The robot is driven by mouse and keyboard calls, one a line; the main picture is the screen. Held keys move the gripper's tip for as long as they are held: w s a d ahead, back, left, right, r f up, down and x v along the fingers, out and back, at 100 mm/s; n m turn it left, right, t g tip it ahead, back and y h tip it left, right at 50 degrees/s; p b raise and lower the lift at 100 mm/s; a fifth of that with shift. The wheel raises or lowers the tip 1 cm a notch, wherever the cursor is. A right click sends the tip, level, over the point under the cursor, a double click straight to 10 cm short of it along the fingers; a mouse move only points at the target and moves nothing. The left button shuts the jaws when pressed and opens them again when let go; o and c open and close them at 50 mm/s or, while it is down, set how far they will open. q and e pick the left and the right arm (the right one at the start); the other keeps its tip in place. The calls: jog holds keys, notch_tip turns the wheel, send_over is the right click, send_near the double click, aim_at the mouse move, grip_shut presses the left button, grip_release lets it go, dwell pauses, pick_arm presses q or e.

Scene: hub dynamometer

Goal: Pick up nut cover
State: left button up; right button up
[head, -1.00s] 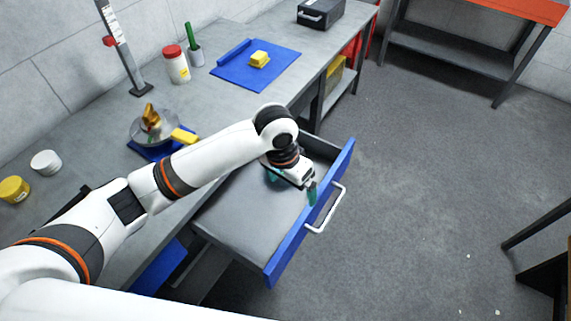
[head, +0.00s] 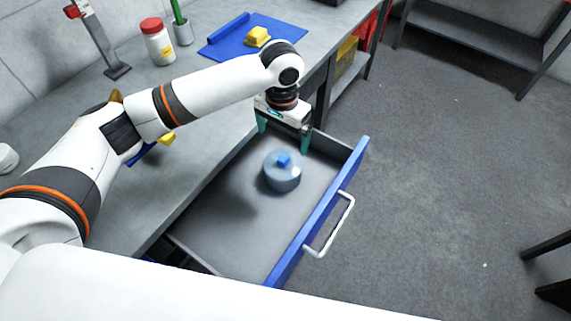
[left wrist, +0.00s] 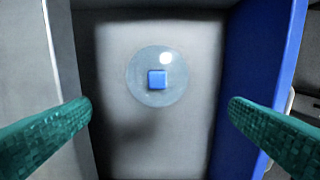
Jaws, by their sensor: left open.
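The nut cover (head: 282,177) is a round, bluish translucent cap with a small blue square knob on top. It sits upright on the floor of the open drawer (head: 235,212). In the left wrist view the nut cover (left wrist: 156,77) lies a little above the picture's middle, between the two fingers. My left gripper (head: 283,138) has teal fingers spread wide and is empty. It hangs above the drawer near its far end, apart from the cover. In the left wrist view its fingers (left wrist: 160,115) show at both sides. My right gripper is not in view.
The drawer's blue front (head: 318,212) with a white handle (head: 330,228) stands right of the cover. The grey bench (head: 215,135) borders the drawer on the left. A blue mat (head: 232,40) with a yellow block (head: 257,37) and a red-lidded jar (head: 158,42) are on the bench.

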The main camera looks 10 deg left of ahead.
aim_at(283, 158)
pick_arm(q)
jog(key=f, duration=0.8)
jog(key=shift+w+f+b, duration=0.15)
jog(key=shift+w+b, duration=0.2)
jog(key=shift+w, duration=0.05)
jog(key=shift+f, duration=2.35)
jog(key=c, duration=0.6)
